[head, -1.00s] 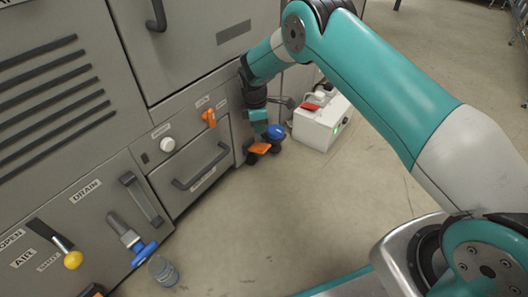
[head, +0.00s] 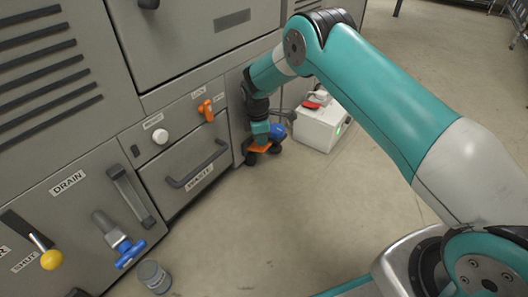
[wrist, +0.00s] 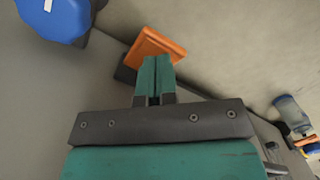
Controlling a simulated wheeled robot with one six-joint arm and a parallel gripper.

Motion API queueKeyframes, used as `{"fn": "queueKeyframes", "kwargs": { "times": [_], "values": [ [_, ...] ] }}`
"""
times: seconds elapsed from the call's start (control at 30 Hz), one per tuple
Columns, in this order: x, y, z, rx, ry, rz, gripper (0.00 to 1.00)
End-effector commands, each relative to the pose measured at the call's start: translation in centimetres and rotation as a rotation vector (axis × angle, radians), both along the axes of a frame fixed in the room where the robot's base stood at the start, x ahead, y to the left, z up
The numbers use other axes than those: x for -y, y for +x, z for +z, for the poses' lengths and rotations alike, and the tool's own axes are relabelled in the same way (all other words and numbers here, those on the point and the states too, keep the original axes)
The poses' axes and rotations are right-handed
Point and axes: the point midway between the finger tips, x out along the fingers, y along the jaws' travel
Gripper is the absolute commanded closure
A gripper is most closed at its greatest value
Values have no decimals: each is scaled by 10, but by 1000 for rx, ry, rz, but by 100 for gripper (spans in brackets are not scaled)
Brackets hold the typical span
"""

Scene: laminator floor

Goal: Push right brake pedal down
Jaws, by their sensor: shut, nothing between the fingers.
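The right brake pedal is a small orange plate (head: 257,148) on a dark caster at the foot of the machine's right corner. In the wrist view the orange pedal (wrist: 160,46) lies just beyond my fingertips. My gripper (head: 262,138) points down over the pedal, with its fingers together and empty. In the wrist view the teal fingers (wrist: 155,60) overlap the near edge of the pedal. I cannot tell whether they touch it. Part of the pedal and caster is hidden behind the gripper.
A blue rounded part (head: 277,131) is close beside my gripper; it also shows in the wrist view (wrist: 55,18). A white box (head: 318,128) stands to the right. The grey machine front (head: 195,170) is on the left. A grey jar (head: 153,275) stands on the floor.

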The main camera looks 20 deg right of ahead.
Motion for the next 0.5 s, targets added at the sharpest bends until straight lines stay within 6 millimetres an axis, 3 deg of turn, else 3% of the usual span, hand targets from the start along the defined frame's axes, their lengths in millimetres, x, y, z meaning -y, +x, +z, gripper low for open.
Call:
{"fn": "queueKeyframes", "kwargs": {
  "times": [0.5],
  "values": [
    [1,0,-9,0,0,0,100]
  ]
}}
